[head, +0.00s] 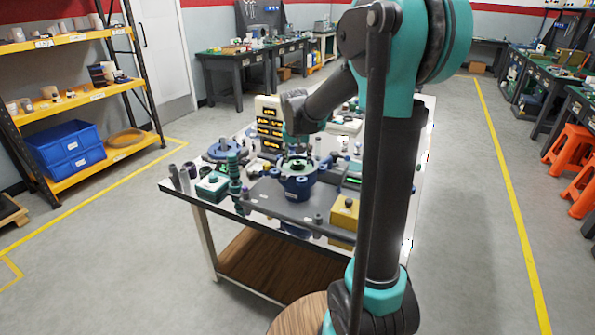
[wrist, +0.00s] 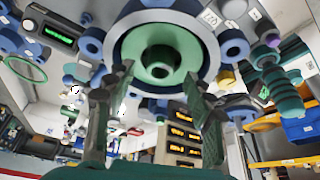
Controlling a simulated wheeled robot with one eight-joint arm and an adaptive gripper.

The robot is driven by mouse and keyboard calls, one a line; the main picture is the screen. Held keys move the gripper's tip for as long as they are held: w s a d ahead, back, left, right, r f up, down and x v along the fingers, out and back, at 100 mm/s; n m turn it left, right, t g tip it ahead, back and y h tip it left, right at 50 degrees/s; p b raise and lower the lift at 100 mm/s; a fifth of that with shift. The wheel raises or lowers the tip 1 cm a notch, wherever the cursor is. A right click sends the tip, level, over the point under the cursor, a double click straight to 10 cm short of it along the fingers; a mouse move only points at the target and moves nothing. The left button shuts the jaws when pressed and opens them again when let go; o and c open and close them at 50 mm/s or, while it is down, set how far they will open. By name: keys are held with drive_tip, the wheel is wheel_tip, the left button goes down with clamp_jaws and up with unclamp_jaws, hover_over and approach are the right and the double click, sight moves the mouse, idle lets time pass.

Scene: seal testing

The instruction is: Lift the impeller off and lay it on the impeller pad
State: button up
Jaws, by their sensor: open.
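The green impeller (wrist: 158,48), a round part with a dark central bore, sits inside the ring of the blue pump housing (wrist: 205,70) in the wrist view. In the head view the blue housing (head: 297,187) stands near the middle of the table, with the green impeller (head: 297,164) in its top. My gripper (wrist: 158,85) is open, with its two fingers spread on either side of the impeller's near side. They look empty, and I cannot tell whether they touch the impeller. I cannot make out which item is the impeller pad.
The table (head: 205,206) is crowded around the housing. A green ribbed column (head: 234,175) and a blue round part (head: 222,149) stand left of it. A yellow block (head: 344,213) is at the front right. A stack of lit displays (head: 269,125) stands behind.

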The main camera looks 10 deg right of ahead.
drive_tip(key=shift+x, duration=0.95)
drive_tip(key=shift+r, duration=0.1)
clamp_jaws()
